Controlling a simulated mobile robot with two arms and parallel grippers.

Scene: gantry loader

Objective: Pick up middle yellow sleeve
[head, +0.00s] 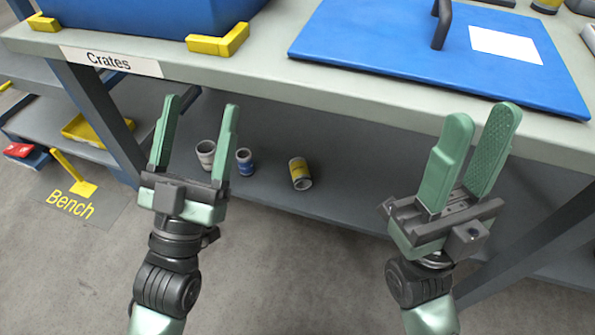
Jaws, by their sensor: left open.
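A yellow sleeve (298,168) with grey ends is on the grey lower shelf under the table. It seems to lie on its side, its open end facing me. It is the rightmost of three sleeves there. A pale grey sleeve (206,158) and a blue-banded sleeve (245,165) stand to its left. My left gripper (201,106) is open and empty, raised in front of the shelf, left of the yellow sleeve. Its right finger shows between the pale and blue sleeves. My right gripper (482,114) is open and empty, well right of the yellow sleeve.
The tabletop (260,62) edge overhangs the shelf (345,190). On top are a blue crate (140,18) with yellow corner pieces and a blue panel (400,50) with a black handle. A table leg (98,115) stands at left. Shelf space right of the yellow sleeve is clear.

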